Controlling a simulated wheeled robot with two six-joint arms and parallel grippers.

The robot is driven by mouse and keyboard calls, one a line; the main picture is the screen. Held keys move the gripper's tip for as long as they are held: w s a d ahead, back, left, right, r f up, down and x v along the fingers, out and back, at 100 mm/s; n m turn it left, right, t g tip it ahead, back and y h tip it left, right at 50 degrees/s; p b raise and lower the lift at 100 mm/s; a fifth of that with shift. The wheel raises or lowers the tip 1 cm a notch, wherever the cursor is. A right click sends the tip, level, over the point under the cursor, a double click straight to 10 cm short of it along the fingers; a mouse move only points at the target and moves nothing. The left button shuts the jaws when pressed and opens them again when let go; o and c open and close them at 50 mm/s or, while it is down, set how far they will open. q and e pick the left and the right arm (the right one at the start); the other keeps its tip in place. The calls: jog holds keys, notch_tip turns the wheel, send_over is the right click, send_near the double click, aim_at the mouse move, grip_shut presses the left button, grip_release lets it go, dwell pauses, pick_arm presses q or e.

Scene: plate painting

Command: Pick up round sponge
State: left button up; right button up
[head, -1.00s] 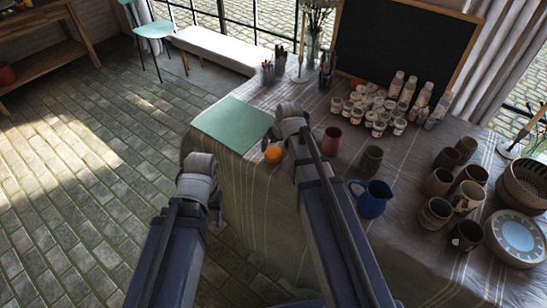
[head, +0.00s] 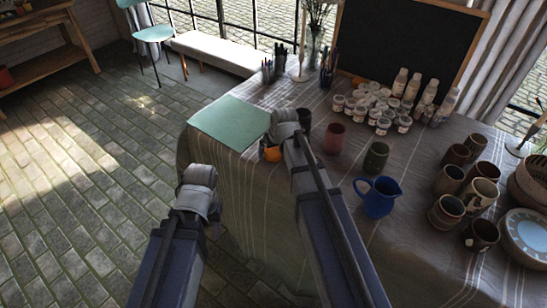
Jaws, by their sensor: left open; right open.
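The round sponge (head: 271,155) is a small orange thing at the near left edge of the table, just below the green mat. My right gripper (head: 268,147) is open and right at the sponge. Its dark parts cover some of the sponge's top and left side. I cannot tell whether the fingers touch it. My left gripper (head: 213,222) hangs over the floor to the left of the table, away from the sponge. Its fingers are mostly hidden by the wrist.
The green mat (head: 228,122) lies bare on the cloth-covered table. A reddish cup (head: 334,138), a green cup (head: 376,157) and a blue jug (head: 378,198) stand right of my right arm. Paint jars, several mugs (head: 446,211) and a patterned plate (head: 525,234) stand further right.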

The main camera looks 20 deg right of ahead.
aim_at(273, 149)
jog(key=shift+r, duration=0.1)
jog(key=shift+c, duration=0.2)
jog(key=c, duration=1.2)
jog(key=shift+o, duration=0.2)
notch_tip(273, 149, up, 10)
jog(key=p, duration=1)
